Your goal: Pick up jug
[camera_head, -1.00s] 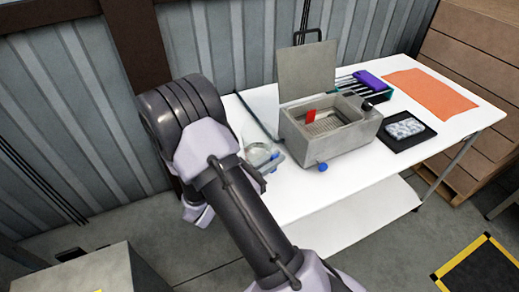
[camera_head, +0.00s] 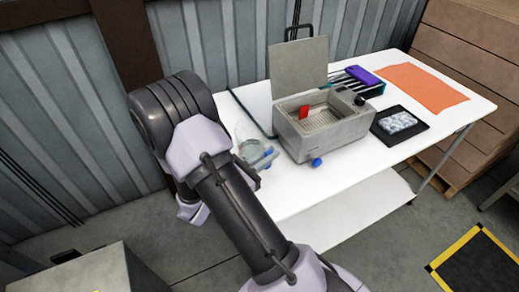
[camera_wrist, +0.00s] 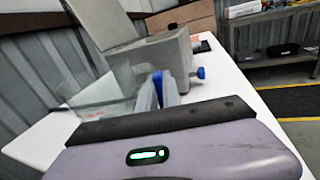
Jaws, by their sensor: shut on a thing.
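The jug (camera_head: 247,137) is clear and see-through, at the left end of the white table in the head view. It also shows in the wrist view (camera_wrist: 100,95), left of the fingers, where its outline is faint. My gripper (camera_head: 262,159) is at the jug's near right side, partly hidden by my arm. In the wrist view my gripper (camera_wrist: 164,92) is shut on the jug's side; the exact contact is hard to see through the clear wall. Whether the jug's base is clear of the table is hidden.
A grey water bath (camera_head: 335,133) with an upright lid (camera_head: 299,70) and blue knob stands just right of the jug. A black tray (camera_head: 388,137), a purple item (camera_head: 363,76) and an orange sheet (camera_head: 425,88) lie farther right. The table's front strip is clear.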

